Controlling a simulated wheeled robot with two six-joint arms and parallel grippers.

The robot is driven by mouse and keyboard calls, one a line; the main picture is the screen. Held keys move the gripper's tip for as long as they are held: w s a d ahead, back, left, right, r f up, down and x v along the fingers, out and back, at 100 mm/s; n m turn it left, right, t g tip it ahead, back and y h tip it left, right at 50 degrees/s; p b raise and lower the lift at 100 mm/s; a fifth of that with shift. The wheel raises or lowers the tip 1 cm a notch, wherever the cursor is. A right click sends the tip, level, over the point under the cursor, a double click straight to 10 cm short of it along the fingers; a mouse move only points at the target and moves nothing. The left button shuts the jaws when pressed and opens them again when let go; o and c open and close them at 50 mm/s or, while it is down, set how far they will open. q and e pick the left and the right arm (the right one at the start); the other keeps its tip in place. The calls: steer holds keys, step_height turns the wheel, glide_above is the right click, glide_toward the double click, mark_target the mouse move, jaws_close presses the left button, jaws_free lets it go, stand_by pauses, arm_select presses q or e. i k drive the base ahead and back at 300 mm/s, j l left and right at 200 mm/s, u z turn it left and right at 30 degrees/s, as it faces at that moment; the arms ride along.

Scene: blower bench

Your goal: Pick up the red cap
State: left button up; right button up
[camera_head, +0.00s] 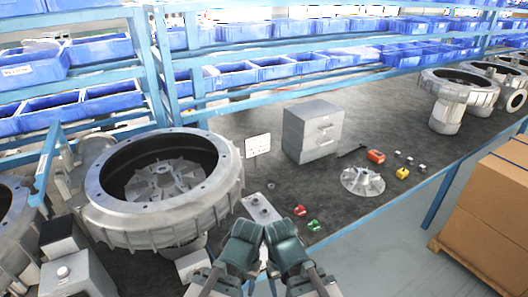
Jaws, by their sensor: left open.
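A small red piece (299,210), which looks like the red cap, lies on the dark bench top right of the middle. A small green piece (313,225) lies close in front of it, to the right. A larger red-orange block (376,156) lies farther back on the right. My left gripper (243,243) is at the bottom middle, left of the red piece and apart from it. It is open, and I see nothing held in it. My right gripper (287,243) is close beside it, nearer the red piece; its jaws cannot be made out.
A large round blower housing (165,190) fills the left. A grey drawer box (313,132) stands behind the red piece. A metal impeller (363,181) and a yellow piece (402,173) lie to the right. Blue bins (275,68) line the racks. Cardboard boxes (490,205) stand right.

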mark_target(299, 210)
steer(key=i+l+z, duration=0.2)
steer(key=i+l, duration=0.25)
steer(key=i+l+z, duration=0.45)
steer(key=i+l, duration=0.15)
steer(key=i, duration=0.3)
